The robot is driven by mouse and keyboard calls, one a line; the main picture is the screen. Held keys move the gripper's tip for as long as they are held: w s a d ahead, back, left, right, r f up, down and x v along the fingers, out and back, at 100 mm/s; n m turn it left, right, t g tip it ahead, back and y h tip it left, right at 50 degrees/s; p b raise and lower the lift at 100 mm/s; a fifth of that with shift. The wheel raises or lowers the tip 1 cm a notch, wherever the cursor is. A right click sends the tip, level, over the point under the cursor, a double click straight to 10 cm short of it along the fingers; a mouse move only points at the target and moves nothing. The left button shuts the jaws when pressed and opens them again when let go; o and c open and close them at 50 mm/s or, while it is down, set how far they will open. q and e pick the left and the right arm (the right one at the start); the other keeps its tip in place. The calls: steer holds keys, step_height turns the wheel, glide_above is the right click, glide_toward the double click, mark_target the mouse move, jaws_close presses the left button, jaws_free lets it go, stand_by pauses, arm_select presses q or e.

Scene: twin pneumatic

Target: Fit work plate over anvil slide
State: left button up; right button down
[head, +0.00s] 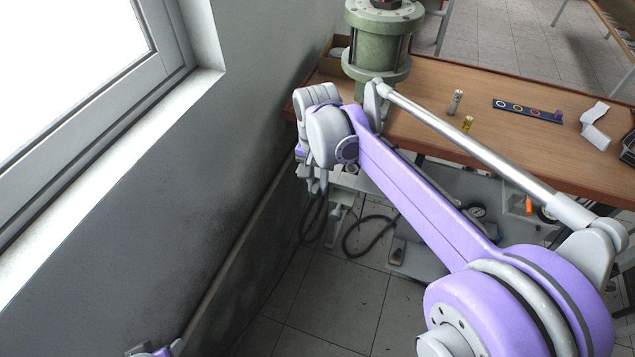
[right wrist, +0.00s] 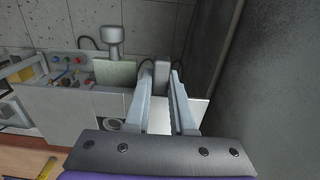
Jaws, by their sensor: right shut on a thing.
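My right gripper (right wrist: 161,72) shows in the right wrist view with its two long grey fingers close together on a narrow grey block (right wrist: 162,78), apparently part of the work plate. A pale flat surface (right wrist: 196,108) shows between and right of the fingers; I cannot tell for sure whether it is the plate. Left of the fingertips stands a grey post with a wide head (right wrist: 115,40), possibly the anvil slide, with a greenish flat panel (right wrist: 115,72) by it. In the head view my purple right arm hides most of the gripper.
A green cylinder machine (head: 378,45) stands on the wooden bench (head: 440,110). Small bottles (head: 455,102), a blue strip with rings (head: 527,110) and a white bracket (head: 595,125) lie right of it. The grey wall (head: 215,190) is close on the left.

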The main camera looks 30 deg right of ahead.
steer(key=shift+f, duration=0.25)
steer(key=c, duration=0.7)
jaws_free()
step_height(320, 180, up, 11)
steer(key=shift+a+f+p, duration=0.1)
steer(key=shift+p, duration=0.2)
steer(key=s+a+f+n+t, duration=0.1)
steer(key=s+a+f+n, duration=0.1)
steer(key=s+f, duration=0.3)
steer(key=s+a+f+n+t, duration=0.2)
steer(key=s+f+n, duration=0.2)
steer(key=s+f, duration=0.1)
steer(key=s+a+f+n+t+p, duration=0.1)
steer(key=s+a+f+n+t, duration=0.1)
steer(key=s+f+n, duration=0.2)
steer(key=shift+s+a+f, duration=0.3)
steer(key=shift+s+f, duration=0.45)
steer(key=shift+f, duration=0.05)
